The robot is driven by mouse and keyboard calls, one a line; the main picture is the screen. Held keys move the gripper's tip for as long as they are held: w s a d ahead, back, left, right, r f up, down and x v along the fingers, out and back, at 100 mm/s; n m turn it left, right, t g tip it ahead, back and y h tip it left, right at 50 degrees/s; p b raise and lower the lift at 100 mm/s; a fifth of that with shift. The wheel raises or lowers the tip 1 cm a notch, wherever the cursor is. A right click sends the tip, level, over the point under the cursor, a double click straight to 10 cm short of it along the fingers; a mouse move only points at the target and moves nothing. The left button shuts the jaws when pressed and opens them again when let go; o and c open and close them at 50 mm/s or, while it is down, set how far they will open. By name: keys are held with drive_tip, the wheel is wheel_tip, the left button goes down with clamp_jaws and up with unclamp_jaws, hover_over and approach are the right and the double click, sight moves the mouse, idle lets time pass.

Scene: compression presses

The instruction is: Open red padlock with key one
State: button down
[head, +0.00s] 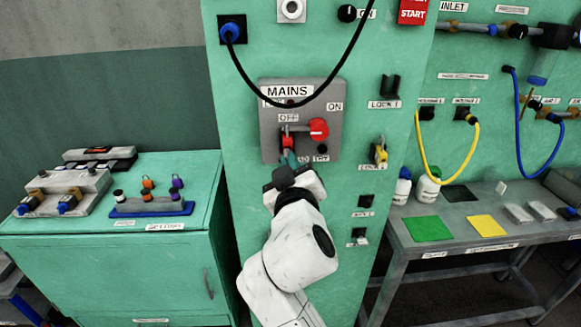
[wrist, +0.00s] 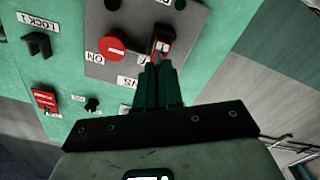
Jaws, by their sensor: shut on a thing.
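The red padlock (head: 288,143) hangs at the left of the red rotary knob (head: 318,129) on the grey MAINS panel (head: 270,125). It also shows in the wrist view (wrist: 164,36), right at my fingertips. My gripper (head: 288,162) is just below the padlock, pointing up at it. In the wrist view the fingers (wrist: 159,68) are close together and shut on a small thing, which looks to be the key. The fingers hide most of it, and I cannot tell how deep it sits in the padlock.
A black cable (head: 290,106) loops across the panel's top. A yellow padlock (head: 380,153) hangs at right, below an empty black hook (head: 390,87). A blue rack (head: 152,209) with coloured pieces stands on the left cabinet. A grey table (head: 455,213) stands at right.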

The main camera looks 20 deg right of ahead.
drive_tip(key=shift+x, duration=1.05)
drive_tip(key=c, duration=1.2)
unclamp_jaws()
drive_tip(key=b+v, duration=0.2)
drive_tip(key=v, duration=0.8)
drive_tip(key=shift+s+b, duration=0.3)
drive_tip(key=shift+s, duration=0.1)
drive_tip(key=shift+a, duration=0.1)
